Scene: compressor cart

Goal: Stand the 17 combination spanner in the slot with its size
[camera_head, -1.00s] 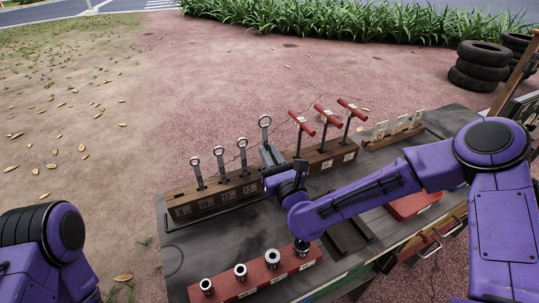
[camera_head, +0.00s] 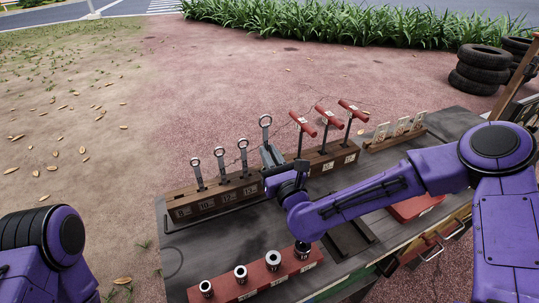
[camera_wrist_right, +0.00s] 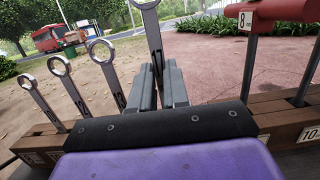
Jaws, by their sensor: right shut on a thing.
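My right gripper (camera_head: 271,157) is shut on a combination spanner (camera_head: 265,132), just over the right part of the dark wooden spanner rack (camera_head: 209,204). The spanner is upright with its ring end up, higher than the rings of the other spanners. In the right wrist view its shank (camera_wrist_right: 153,32) rises between the two fingers (camera_wrist_right: 160,88). Its lower end is hidden behind the gripper, so I cannot tell whether it is in the slot. The rack's front labels are small; the slot label near the gripper is hidden. My left gripper is out of view.
Three spanners (camera_head: 221,163) stand in the rack to the left. Red T-handle tools (camera_head: 326,116) stand close on the right. A red socket rail (camera_head: 240,287) lies in front, under my right forearm's side. Bare bench top shows between rack and rail.

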